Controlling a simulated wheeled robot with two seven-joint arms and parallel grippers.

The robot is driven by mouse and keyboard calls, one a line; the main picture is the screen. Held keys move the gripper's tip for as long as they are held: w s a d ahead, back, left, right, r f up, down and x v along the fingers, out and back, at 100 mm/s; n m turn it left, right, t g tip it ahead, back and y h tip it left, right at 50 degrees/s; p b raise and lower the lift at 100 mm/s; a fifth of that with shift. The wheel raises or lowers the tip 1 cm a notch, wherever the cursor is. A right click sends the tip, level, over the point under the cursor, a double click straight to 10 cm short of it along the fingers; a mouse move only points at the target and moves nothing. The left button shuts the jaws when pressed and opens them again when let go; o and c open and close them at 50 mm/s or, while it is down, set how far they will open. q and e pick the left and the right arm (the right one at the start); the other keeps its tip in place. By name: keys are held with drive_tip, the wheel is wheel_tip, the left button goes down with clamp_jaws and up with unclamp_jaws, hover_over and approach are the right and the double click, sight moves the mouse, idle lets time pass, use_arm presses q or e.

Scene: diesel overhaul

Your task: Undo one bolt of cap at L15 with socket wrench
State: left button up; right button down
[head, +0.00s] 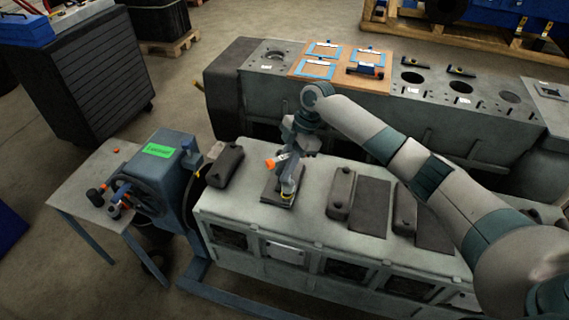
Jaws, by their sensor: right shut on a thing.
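My right gripper (291,160) reaches in from the right over the near engine block (320,228). It is shut on the socket wrench (287,187), which stands roughly upright with an orange part beside the jaws and a yellow ring near its lower end. The lower end is at a dark cap (270,190) on the block's top, largely hidden by the wrench. I cannot tell whether the socket sits on a bolt. Other dark caps, a left one (226,165) and a middle one (341,195), lie on the same top. The L15 label is not readable. My left gripper is out of view.
A blue engine stand with a green label (159,150) and handwheel holds the block's left end. A grey side table (90,188) carries small orange and black items. A dark cabinet (85,70) is at upper left.

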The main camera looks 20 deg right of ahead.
drive_tip(key=shift+f+m+t, duration=0.1)
drive_tip(key=shift+m+t, duration=0.3)
drive_tip(key=shift+m, duration=0.6)
drive_tip(key=m+t, duration=0.1)
drive_tip(key=m, duration=0.3)
drive_tip(key=shift+w+a+m+t, duration=0.1)
drive_tip(key=shift+w+m+t, duration=0.25)
drive_tip(key=shift+m+t, duration=0.05)
drive_tip(key=m+t+h, duration=0.1)
drive_tip(key=m, duration=0.2)
drive_tip(key=shift+w, duration=0.2)
drive_tip(key=shift+m, duration=0.4)
